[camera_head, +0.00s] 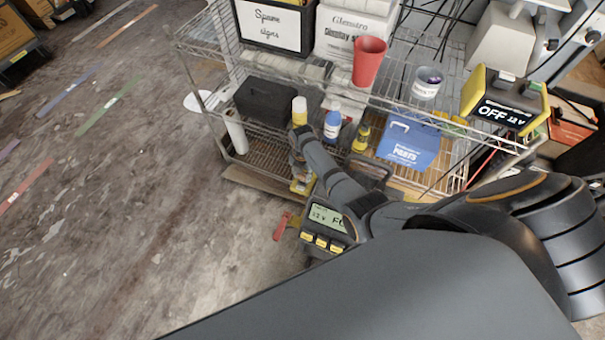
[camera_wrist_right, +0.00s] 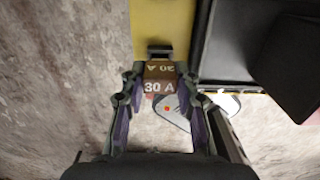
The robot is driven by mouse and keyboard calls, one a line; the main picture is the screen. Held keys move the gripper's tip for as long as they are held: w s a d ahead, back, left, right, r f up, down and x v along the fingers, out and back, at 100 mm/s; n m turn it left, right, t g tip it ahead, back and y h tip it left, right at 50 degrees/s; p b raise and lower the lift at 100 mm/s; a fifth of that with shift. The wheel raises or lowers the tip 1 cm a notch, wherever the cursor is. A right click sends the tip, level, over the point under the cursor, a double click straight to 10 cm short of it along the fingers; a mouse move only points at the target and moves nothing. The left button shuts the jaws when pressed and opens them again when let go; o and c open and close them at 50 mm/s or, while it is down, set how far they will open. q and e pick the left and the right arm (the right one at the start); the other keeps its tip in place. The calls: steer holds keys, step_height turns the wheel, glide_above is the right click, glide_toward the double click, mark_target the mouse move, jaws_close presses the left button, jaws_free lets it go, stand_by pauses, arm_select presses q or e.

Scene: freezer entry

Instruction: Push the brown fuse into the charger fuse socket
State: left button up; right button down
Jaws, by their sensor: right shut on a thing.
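The brown fuse (camera_wrist_right: 160,77), marked 30 A, is between the fingertips of my right gripper (camera_wrist_right: 160,88) in the wrist view. The gripper is shut on it. A black socket-like part (camera_wrist_right: 159,49) on a yellow surface (camera_wrist_right: 162,18) lies right at the fuse's far end. I cannot tell whether the fuse touches it or has entered it. In the head view my right gripper (camera_head: 298,170) points down beside a charger (camera_head: 310,237) with a lit display and yellow buttons. The fuse is not clear there. My left gripper is not in view.
A wire shelf (camera_head: 445,110) stands behind, holding a red cup (camera_head: 368,62), bottles, a blue box (camera_head: 408,143) and boxes. A yellow and black device reading OFF 12V (camera_head: 505,108) is at the right. The floor at left is mostly clear.

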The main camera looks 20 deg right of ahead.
mark_target(303, 174)
steer(key=shift+r, duration=0.1)
steer(key=shift+f+b, duration=0.85)
steer(key=shift+f, duration=0.55)
steer(key=c, duration=0.9)
jaws_free()
steer(key=shift+r, duration=0.1)
steer(key=shift+r, duration=0.2)
step_height(303, 174, up, 12)
steer(key=shift+f, duration=0.25)
